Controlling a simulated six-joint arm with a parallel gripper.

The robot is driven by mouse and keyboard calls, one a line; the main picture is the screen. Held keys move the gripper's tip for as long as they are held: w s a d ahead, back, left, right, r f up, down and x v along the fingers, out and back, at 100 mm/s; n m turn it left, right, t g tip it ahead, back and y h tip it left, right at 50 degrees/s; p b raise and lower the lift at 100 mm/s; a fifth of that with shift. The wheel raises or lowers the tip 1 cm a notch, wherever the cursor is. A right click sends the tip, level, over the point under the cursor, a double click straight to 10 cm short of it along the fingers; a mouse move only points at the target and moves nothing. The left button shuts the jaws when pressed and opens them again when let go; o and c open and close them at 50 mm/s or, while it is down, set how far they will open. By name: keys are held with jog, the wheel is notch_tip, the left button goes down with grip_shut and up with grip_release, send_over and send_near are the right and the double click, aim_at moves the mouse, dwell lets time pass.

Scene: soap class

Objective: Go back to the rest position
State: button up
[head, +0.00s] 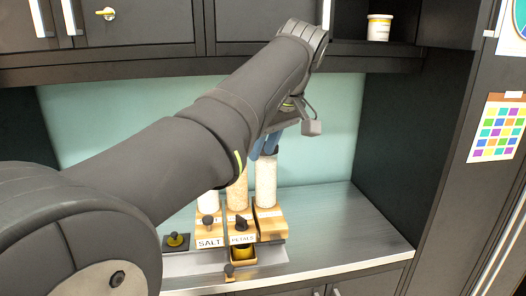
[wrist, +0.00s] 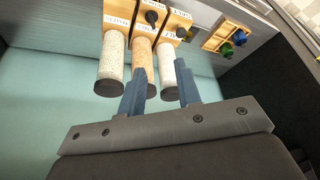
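My gripper (wrist: 160,92) shows in the wrist view with its two blue fingers apart and nothing between them that it clearly holds. In the head view the blue fingers (head: 266,143) are near the tops of the dispenser tubes, partly behind my arm. Three clear tubes with dark caps stand in wooden dispensers: a white-filled tube (head: 265,182), a tan-filled tube (head: 238,190) and another white-filled tube (head: 208,202). In the wrist view the tan tube (wrist: 142,62) and a white tube (wrist: 162,68) lie in line with the fingers; contact cannot be told.
A small wooden box (head: 243,256) sits below the middle one. A black plate with a knob (head: 175,241) is at left. The counter's right side (head: 340,225) is clear. A white tub (head: 379,27) stands on the shelf.

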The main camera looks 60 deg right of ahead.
jog(key=shift+r, duration=0.15)
notch_tip(320, 180, down, 7)
jog(key=w+d, duration=0.2)
jog(key=shift+d+r, duration=0.2)
jog(key=shift+d, duration=0.15)
dwell(0.4)
